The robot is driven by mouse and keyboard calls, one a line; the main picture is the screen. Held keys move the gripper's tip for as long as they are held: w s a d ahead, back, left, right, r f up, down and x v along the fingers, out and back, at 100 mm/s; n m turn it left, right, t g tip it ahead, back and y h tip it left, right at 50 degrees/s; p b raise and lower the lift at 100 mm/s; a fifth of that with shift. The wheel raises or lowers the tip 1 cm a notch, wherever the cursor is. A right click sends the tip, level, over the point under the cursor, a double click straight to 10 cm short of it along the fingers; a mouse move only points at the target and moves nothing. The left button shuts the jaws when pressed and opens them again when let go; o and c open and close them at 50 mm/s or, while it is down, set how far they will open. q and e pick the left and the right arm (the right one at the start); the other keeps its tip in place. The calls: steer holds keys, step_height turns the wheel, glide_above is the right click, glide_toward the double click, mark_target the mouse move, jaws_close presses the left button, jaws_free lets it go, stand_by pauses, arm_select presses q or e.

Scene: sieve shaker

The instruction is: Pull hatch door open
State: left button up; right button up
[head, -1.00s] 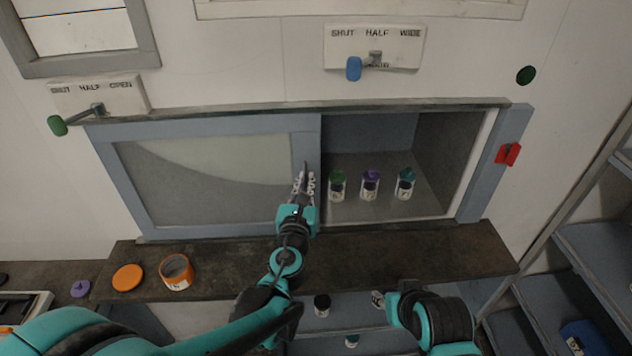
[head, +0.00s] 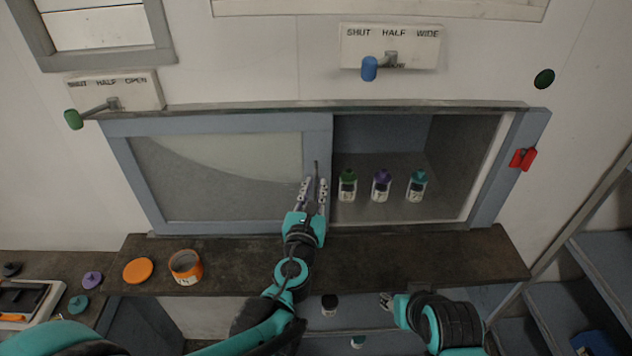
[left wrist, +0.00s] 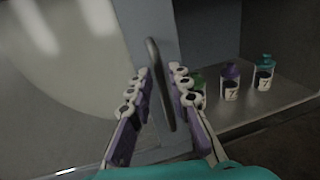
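The hatch door (head: 215,178) is a sliding panel with a blue-grey frame and a pale, cloudy pane. It covers the left part of the wall hatch, and the right part stands open. Its upright bar handle (left wrist: 160,85) is at the door's right edge. My left gripper (head: 314,183) is at this handle. In the left wrist view its fingers stand apart on either side of the bar, with gaps showing, so it is open.
Green-, purple- and teal-capped vials (head: 382,186) stand inside the opening, right of my left gripper. A dark ledge (head: 420,256) runs below, with an orange jar (head: 186,267) and orange lid (head: 138,271). Levers with green (head: 73,119) and blue (head: 369,68) knobs are above.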

arm_select(q)
steer(key=s+a, duration=0.1)
steer(key=s, duration=0.8)
steer(key=shift+a, duration=0.25)
steer(key=shift+a, duration=0.1)
steer(key=s+a+f+n+g+y, duration=0.2)
steer(key=a+f+n+g+y, duration=0.1)
steer(key=a+n, duration=0.65)
steer(key=s+a+f+n+g+y, duration=0.25)
steer(key=a+n, duration=0.45)
steer(key=n, duration=0.6)
steer(key=s+f+n+g+h, duration=0.2)
steer(key=s+f+n+g, duration=0.3)
steer(key=s+n, duration=0.4)
steer(key=n, duration=0.6)
steer(key=shift+s+d+f+h+b, duration=0.3)
steer(key=shift+d+f+h+b, duration=0.05)
steer(key=shift+f+b, duration=0.05)
